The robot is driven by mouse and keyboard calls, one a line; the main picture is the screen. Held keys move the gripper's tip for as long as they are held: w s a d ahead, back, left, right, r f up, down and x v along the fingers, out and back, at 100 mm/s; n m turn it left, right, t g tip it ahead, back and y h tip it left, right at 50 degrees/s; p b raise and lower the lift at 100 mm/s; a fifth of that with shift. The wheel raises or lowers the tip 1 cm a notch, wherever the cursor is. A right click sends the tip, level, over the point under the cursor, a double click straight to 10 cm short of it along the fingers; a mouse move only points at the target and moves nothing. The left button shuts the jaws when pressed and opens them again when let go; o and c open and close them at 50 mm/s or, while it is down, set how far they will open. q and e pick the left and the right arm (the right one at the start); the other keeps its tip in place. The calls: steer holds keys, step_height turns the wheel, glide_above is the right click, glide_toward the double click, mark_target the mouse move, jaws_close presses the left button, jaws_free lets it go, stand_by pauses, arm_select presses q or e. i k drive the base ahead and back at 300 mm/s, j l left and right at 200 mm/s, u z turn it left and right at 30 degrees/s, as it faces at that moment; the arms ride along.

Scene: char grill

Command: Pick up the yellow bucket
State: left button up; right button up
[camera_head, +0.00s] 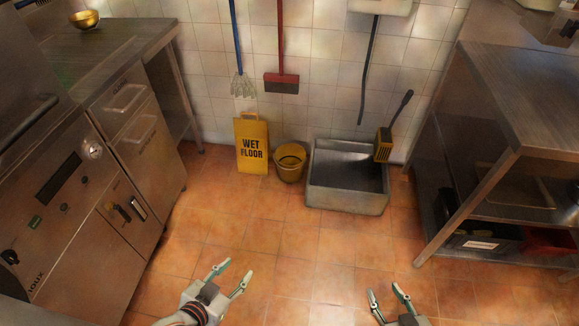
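The yellow bucket (289,171) stands upright on the tiled floor near the back wall, between the wet floor sign and the grey basin. My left gripper (234,272) is at the lower middle left, open and empty, well short of the bucket. My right gripper (386,292) is at the lower right, open and empty, also apart from the bucket. The two fingers of each gripper are spread with only floor showing between them.
A yellow wet floor sign (251,160) leans at the wall left of the bucket. A grey basin (346,197) with a yellow-headed tool (384,145) is to its right. Steel appliances (75,190) line the left; a steel table (520,95) is right. The floor between is clear.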

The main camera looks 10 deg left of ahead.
mark_target(291, 160)
steer(key=i+j+z, duration=0.1)
steer(key=z, duration=0.35)
steer(key=i+j+z, duration=0.1)
steer(key=z, duration=0.35)
steer(key=i+j+z, duration=0.2)
steer(key=j+z, duration=0.15)
steer(key=j, duration=0.25)
steer(key=i+j+z, duration=0.2)
steer(key=i+j, duration=0.1)
steer(key=j, duration=0.65)
steer(key=i+j+z, duration=0.15)
steer(key=j, duration=1.4)
steer(key=i+z, duration=0.05)
